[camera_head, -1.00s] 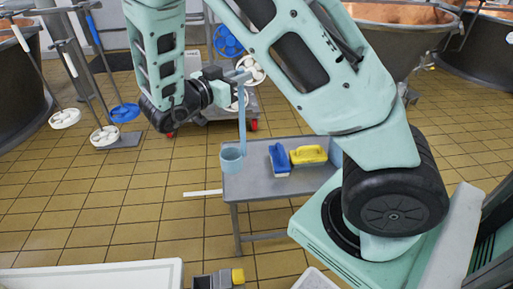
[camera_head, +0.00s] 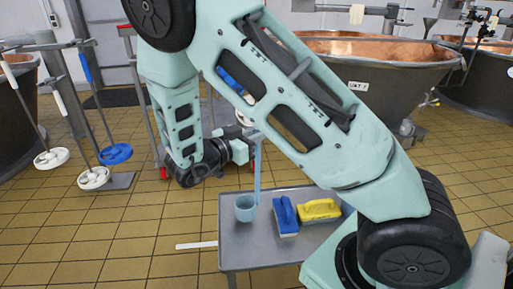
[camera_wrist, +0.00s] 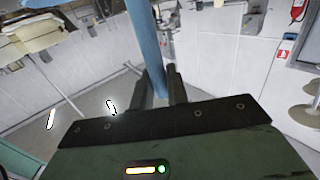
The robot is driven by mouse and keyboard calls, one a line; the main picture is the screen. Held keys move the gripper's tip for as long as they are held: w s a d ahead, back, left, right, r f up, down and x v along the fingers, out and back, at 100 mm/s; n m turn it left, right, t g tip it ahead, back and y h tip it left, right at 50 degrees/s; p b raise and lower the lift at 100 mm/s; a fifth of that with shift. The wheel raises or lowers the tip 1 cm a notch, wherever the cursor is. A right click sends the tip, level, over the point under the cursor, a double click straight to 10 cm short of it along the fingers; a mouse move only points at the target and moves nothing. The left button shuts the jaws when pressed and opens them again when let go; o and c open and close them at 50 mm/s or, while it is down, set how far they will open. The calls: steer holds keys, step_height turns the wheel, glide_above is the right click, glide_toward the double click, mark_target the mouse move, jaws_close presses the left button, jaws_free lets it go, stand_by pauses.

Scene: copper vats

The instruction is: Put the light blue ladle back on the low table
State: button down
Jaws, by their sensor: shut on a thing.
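The light blue ladle (camera_head: 245,207) hangs upright from my gripper (camera_head: 254,137), with its cup at the bottom. In the head view the cup shows in front of the left part of the low grey table (camera_head: 250,251); I cannot tell whether it touches the top. In the wrist view the ladle's blue handle (camera_wrist: 146,45) stands between the two dark fingers of my gripper (camera_wrist: 160,82), which is shut on it. The gripper's fingers are small and partly hidden by my arm in the head view.
A blue brush (camera_head: 285,216) and a yellow brush (camera_head: 320,210) lie on the table right of the ladle. Copper vats (camera_head: 375,65) stand behind at the right. Tools with white and blue discs (camera_head: 115,154) stand at the left. Open tiled floor lies left of the table.

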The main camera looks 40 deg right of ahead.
steer(key=shift+f, duration=1.5)
steer(key=c, duration=1.4)
jaws_free()
